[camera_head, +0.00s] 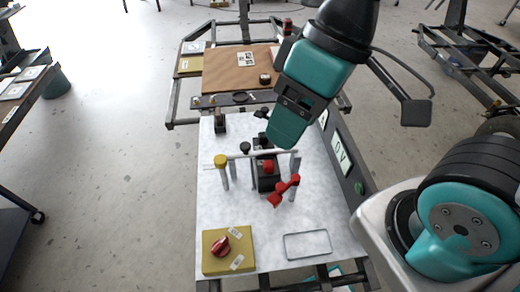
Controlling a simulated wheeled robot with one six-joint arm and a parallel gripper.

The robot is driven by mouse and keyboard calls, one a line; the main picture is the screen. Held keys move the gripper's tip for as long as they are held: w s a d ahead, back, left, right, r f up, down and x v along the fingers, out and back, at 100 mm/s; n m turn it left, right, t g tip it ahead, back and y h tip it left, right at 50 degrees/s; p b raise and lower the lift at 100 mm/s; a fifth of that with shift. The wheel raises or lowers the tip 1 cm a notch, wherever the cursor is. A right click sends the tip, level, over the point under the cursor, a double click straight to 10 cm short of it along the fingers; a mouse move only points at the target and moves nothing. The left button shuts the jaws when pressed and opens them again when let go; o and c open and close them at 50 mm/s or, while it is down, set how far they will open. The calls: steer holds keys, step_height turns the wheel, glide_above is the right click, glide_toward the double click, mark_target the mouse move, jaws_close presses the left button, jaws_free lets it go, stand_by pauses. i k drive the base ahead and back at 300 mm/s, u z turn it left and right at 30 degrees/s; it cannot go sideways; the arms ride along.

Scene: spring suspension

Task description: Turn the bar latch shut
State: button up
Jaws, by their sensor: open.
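A pale horizontal bar (262,155), which looks like the bar latch, crosses the white panel between upright posts. A yellow round cap (221,160) sits near its left end. A red angled handle (285,191) stands by the right post; I cannot tell whether it joins the bar. My arm comes down from the upper right. My gripper (262,141) is just above and behind the bar's middle, mostly hidden by my teal wrist. It is open, with nothing seen in it. I cannot tell whether it touches the bar.
Under the bar is a black block with a red part (268,168). A yellow plate with a red knob (221,246) is at front left, an outlined rectangle (307,244) at front right. A brown board (235,70) lies behind.

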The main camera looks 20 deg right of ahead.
mark_target(220, 161)
steer(key=z, duration=0.2)
steer(key=k, duration=0.5)
steer(key=z, duration=0.55)
steer(key=k, duration=0.75)
steer(key=u, duration=0.65)
steer(key=i, duration=0.85)
steer(key=u, duration=0.2)
